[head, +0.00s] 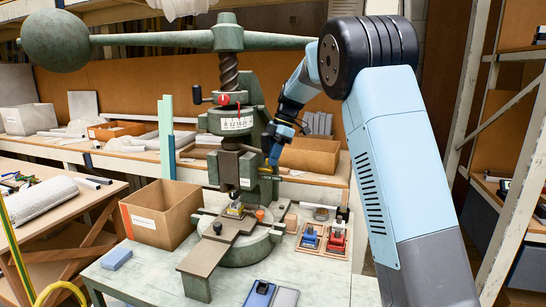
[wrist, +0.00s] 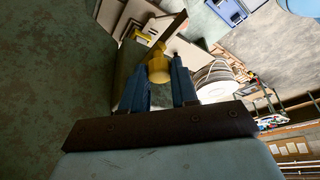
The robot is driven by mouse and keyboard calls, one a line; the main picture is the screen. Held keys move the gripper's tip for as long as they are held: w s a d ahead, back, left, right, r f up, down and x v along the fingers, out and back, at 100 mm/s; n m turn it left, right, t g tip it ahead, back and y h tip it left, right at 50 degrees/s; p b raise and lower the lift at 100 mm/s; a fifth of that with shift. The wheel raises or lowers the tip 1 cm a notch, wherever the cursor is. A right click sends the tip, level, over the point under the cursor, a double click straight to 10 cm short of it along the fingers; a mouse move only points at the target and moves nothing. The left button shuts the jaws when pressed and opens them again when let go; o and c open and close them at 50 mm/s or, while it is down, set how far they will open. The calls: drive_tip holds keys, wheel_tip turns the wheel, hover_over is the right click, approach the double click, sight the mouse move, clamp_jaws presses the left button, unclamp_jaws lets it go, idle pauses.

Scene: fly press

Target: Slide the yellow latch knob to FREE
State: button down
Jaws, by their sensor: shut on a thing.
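The green fly press (head: 262,192) stands on the bench in the middle of the head view. My gripper (head: 271,155) is at the right side of the press, beside its guide. In the wrist view the yellow latch knob (wrist: 158,68) sits between the two blue fingers, which are closed on it. In the head view the fingers mostly hide the knob. A small dark plate (head: 268,178) with lettering lies just below the fingers. Its words are too small to read surely, so the latch's position cannot be told.
An open cardboard box (head: 160,215) stands left of the press. The press's handle arm with a ball weight (head: 55,41) reaches across the top. A blue block (head: 116,259) lies front left; red and blue items (head: 335,238) stand on the right. Another box (head: 310,155) is behind.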

drive_tip(key=shift+s+d, duration=0.25)
drive_tip(key=shift+d, duration=0.3)
drive_tip(key=shift+s+d, duration=0.25)
drive_tip(key=shift+d, duration=0.3)
drive_tip(key=c, duration=1.1)
unclamp_jaws()
drive_tip(key=shift+d, duration=0.15)
drive_tip(key=shift+c, duration=0.2)
drive_tip(key=shift+r, duration=0.1)
drive_tip(key=v, duration=1.1)
drive_tip(key=shift+r, duration=0.35)
